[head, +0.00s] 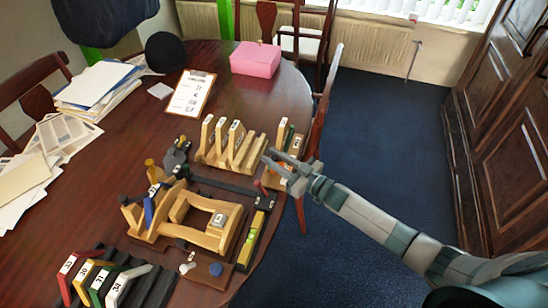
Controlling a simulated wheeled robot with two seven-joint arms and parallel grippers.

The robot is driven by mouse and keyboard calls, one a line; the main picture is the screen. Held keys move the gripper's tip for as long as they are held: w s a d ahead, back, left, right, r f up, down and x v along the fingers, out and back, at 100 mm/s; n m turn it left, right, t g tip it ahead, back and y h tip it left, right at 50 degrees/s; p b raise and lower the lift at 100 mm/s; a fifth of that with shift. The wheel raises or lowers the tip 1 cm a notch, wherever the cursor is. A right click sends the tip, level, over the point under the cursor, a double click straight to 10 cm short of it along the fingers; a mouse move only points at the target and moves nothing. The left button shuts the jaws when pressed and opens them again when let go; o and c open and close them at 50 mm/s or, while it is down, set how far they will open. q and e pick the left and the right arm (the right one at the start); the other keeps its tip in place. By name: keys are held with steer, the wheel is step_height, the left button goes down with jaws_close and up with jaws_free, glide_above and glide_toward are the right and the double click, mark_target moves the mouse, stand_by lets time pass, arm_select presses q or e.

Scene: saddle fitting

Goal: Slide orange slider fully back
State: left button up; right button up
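A small orange part (284,169), which looks like the orange slider, shows beside a wooden block at the right edge of the table. My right gripper (271,159) reaches in from the right and is right over this spot. Its fingers and wrist hide most of the orange part, so I cannot tell whether they touch it or how far along it sits. Whether the fingers are open or shut is too small to tell. My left gripper is not in view.
A wooden saddle frame (180,222) on a dark board stands left of the gripper. Wooden slats with number tags (229,146) stand behind it. Coloured angled pieces (100,279) lie in a black rack at front left. A pink box (255,60), clipboard (191,93) and papers (98,84) lie farther back.

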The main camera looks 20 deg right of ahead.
jaws_close()
steer(key=s+a, duration=0.1)
steer(key=s+p, duration=0.1)
steer(key=s+a+p, duration=0.1)
steer(key=s, duration=0.1)
steer(key=shift+a+r, duration=0.1)
steer(key=shift+a, duration=0.25)
steer(key=shift+s+a, duration=0.15)
steer(key=shift+f, duration=0.2)
jaws_free()
steer(key=shift+r, duration=0.1)
steer(key=shift+s, duration=0.1)
